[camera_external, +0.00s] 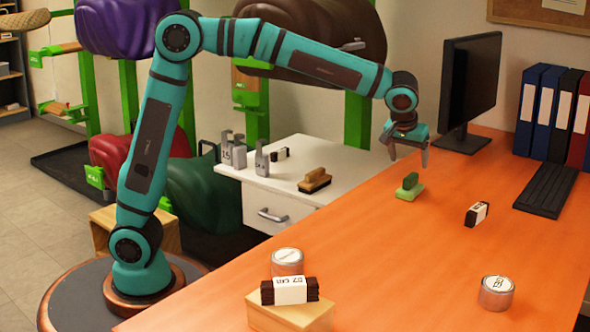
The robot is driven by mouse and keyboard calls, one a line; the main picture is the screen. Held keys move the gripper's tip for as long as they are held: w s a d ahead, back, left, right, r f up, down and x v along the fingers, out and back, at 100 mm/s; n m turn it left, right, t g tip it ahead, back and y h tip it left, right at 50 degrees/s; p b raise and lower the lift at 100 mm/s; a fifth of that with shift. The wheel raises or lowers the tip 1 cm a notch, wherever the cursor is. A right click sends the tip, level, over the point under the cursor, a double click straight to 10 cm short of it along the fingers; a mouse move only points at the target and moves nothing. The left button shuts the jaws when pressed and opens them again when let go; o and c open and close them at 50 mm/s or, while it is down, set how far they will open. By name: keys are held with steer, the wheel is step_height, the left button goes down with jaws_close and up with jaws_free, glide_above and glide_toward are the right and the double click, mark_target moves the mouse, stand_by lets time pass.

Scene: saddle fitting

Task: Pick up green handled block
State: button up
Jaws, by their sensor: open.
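The green handled block (409,188) sits upright on the orange desk near its back left edge. It has a green body with a lighter green base. My gripper (408,152) is a short way above the block, pointing down with its fingers apart. Nothing shows between the fingers, and they look clear of the block.
A brown handled block (314,180) lies on the white cabinet (285,195) beside metal tools. On the orange desk (400,260) are a dark wrapped bundle (477,214), tins (496,292), a wooden block (290,315), a keyboard (548,190) and a monitor (470,85).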

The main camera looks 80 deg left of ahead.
mark_target(411, 175)
steer(key=x, duration=1)
steer(key=shift+w+a, duration=0.15)
steer(key=shift+w, duration=0.05)
steer(key=c, duration=1.1)
steer(key=shift+o, duration=0.2)
